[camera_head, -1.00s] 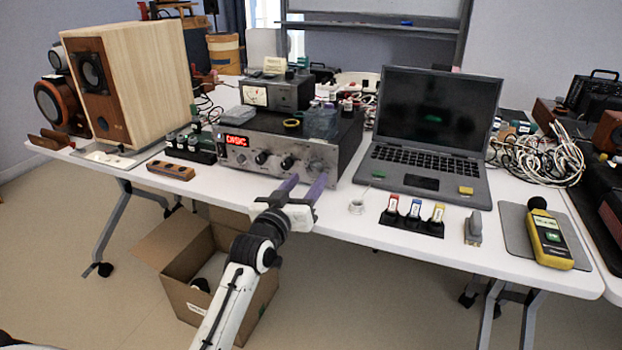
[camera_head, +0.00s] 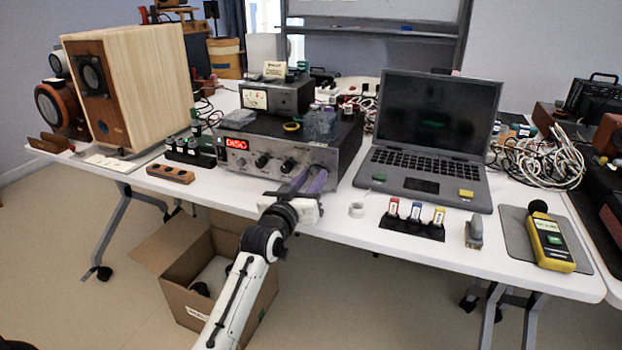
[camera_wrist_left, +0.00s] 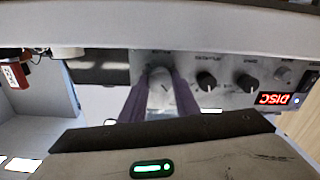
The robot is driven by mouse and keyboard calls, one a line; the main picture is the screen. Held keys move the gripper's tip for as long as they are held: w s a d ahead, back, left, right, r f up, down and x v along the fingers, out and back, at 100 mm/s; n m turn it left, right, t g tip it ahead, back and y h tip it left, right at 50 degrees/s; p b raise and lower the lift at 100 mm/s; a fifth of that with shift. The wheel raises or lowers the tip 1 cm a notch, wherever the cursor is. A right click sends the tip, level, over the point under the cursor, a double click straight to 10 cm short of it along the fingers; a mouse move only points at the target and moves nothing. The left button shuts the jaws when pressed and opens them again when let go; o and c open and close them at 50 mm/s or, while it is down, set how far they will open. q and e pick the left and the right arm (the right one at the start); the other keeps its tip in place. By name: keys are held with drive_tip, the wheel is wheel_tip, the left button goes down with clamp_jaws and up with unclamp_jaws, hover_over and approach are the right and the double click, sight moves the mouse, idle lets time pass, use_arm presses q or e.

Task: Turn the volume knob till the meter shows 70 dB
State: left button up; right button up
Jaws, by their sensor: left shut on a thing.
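The silver-fronted amplifier (camera_head: 262,150) stands mid-table with a red display reading "DISC". My left gripper (camera_head: 312,172) is at the right end of its front panel. In the left wrist view its purple fingers sit on either side of the large round volume knob (camera_wrist_left: 160,82), shut on it. In the head view the fingers mostly hide that knob. A yellow handheld sound meter (camera_head: 550,240) lies on a grey mat at the right; its green screen is too small to read. My right gripper is not in view.
An open laptop (camera_head: 425,140) stands right of the amplifier. A black holder (camera_head: 412,225) with coloured tags is in front of it. A wooden speaker (camera_head: 135,90) stands at the left.

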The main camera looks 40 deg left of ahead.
use_arm(q)
drive_tip(key=shift+r+m+p, duration=0.25)
drive_tip(key=shift+m+p, duration=0.35)
drive_tip(key=shift+p, duration=0.35)
drive_tip(key=shift+f+m, duration=0.1)
drive_tip(key=shift+m, duration=0.3)
drive_tip(key=shift+f, duration=0.15)
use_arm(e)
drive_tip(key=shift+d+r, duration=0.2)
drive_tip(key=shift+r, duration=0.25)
use_arm(q)
drive_tip(key=o, duration=1.1)
drive_tip(key=shift+c, duration=0.2)
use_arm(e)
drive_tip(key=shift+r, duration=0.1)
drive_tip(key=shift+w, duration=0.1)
use_arm(q)
drive_tip(key=p+v, duration=0.1)
drive_tip(key=v, duration=0.8)
drive_tip(key=shift+p, duration=0.35)
drive_tip(key=shift+s+d, duration=0.2)
drive_tip(key=shift+s, duration=0.45)
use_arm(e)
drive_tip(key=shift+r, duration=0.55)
